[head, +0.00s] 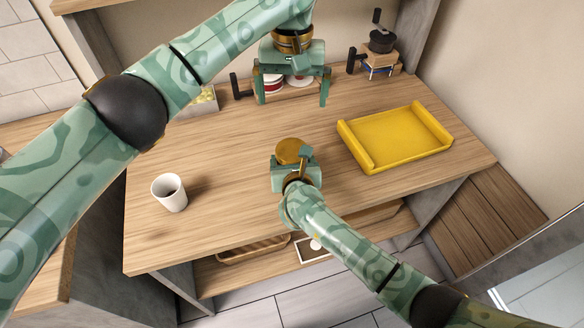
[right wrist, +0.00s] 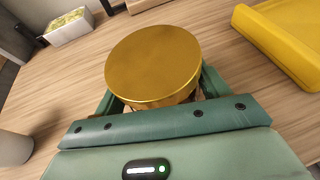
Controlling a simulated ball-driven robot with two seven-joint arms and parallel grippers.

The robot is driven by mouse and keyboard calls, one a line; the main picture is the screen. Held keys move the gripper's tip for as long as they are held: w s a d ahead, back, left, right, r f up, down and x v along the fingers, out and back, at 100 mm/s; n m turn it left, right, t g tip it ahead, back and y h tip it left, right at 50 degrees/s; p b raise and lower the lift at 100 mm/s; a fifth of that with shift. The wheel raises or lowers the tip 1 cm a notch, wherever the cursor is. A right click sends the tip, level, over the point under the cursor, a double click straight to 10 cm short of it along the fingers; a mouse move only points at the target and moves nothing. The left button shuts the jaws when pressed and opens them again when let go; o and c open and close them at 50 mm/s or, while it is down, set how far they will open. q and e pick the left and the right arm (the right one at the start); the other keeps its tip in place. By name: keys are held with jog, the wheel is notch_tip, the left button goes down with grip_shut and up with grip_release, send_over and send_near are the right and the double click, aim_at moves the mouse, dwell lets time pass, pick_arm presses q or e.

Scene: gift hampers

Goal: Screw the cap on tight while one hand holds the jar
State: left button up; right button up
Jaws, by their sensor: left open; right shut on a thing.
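A gold cap (head: 290,151) sits on top of the jar, which stands near the middle of the wooden table. The cap also shows large in the right wrist view (right wrist: 153,65). The jar under it is mostly hidden by the cap and my gripper. My right gripper (head: 294,170) is shut on the jar from the front, with its fingers on either side below the cap. My left gripper (head: 293,98) is open and empty. It points down over the back part of the table, behind and apart from the jar and cap.
A yellow tray (head: 400,136) lies to the right. A white cup (head: 169,192) stands at the front left. A small box (head: 204,101), a grinder-like device (head: 381,57) and red-and-white items behind my left gripper line the back. The table between cup and jar is clear.

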pick_arm(q)
jog(key=shift+r, duration=0.4)
pick_arm(e)
jog(key=o, duration=2)
pick_arm(q)
jog(key=shift+s+r+p, duration=0.15)
jog(key=shift+r+p, duration=1.55)
jog(key=shift+r, duration=0.35)
pick_arm(e)
jog(key=shift+v, duration=8.2)
